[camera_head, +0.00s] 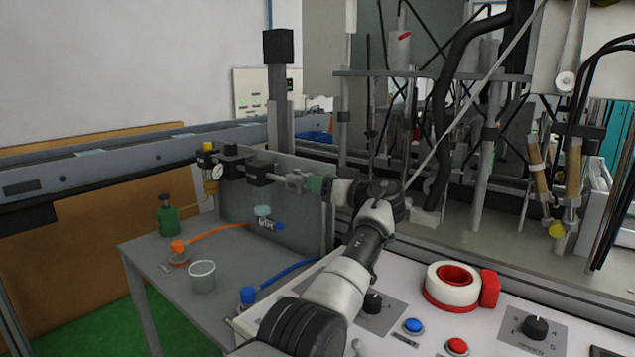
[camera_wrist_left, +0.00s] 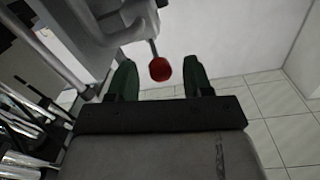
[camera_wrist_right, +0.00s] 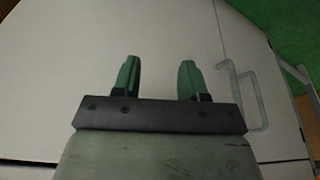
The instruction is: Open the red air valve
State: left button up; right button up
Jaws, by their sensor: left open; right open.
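The red air valve knob (camera_wrist_left: 160,69) shows in the left wrist view, round on a thin stem that comes from a pale grey housing (camera_wrist_left: 120,22). My left gripper (camera_head: 310,184) is open, its dark green fingers on either side of the knob in that view; I cannot tell whether they touch it. In the head view the gripper is by the air unit (camera_head: 258,172), with its black blocks and gauge; the red knob cannot be made out there. My right gripper (camera_wrist_right: 159,68) is open and empty in front of a white cabinet.
A grey side table holds a clear cup (camera_head: 202,276), a green bottle (camera_head: 167,217) and orange and blue hoses. The white control panel has a tape roll (camera_head: 452,285), blue and red buttons and black dials. Machine rods and hoses crowd the right. A handle (camera_wrist_right: 250,95) is on the cabinet.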

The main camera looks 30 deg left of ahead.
pick_arm(q)
jog(key=v, duration=0.9)
pick_arm(e)
jog(key=shift+f, duration=0.55)
